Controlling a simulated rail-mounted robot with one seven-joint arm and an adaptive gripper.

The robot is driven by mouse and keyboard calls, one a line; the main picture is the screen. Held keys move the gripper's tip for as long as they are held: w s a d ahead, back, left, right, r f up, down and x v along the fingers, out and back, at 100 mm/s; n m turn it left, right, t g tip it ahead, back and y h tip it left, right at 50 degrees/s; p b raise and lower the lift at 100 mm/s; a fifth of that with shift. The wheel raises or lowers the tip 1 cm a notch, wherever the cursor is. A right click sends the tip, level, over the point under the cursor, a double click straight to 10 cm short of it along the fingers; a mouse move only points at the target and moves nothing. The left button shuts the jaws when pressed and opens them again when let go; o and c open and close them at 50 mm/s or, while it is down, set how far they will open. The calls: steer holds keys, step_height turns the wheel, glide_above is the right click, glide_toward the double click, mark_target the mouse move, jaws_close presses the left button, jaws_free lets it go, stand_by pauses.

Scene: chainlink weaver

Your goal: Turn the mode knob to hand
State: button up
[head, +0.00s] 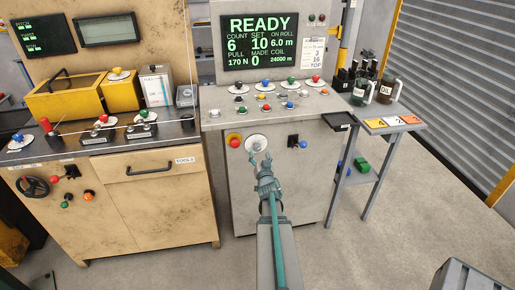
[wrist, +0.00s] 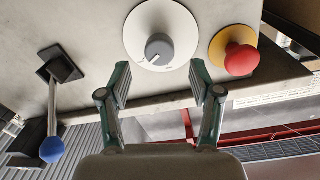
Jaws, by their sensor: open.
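The mode knob (wrist: 159,48) looks to be the grey round knob with a white pointer line, on a white dial plate (wrist: 143,22) on the front panel. Its dial also shows in the head view (head: 256,141), partly covered by my gripper. Marks on the dial are too small to read. My gripper (wrist: 160,76) is open and empty. In the wrist view its two fingers stand apart, one on each side of the knob's line and a little short of it, with no visible contact. In the head view my gripper (head: 261,160) is just in front of the dial.
A red mushroom button (wrist: 240,60) on a yellow base is close beside the dial. A lever with a blue ball (wrist: 52,149) juts out on the other side. Several buttons crowd the console top (head: 220,119). A side table (head: 385,124) stands at right.

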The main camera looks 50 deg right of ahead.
mark_target(258, 149)
steer(key=p+x, duration=0.1)
steer(key=x, duration=0.4)
steer(key=shift+w+d, duration=0.15)
steer(key=shift+w, duration=0.05)
steer(key=c, duration=1.1)
steer(key=shift+c, duration=0.2)
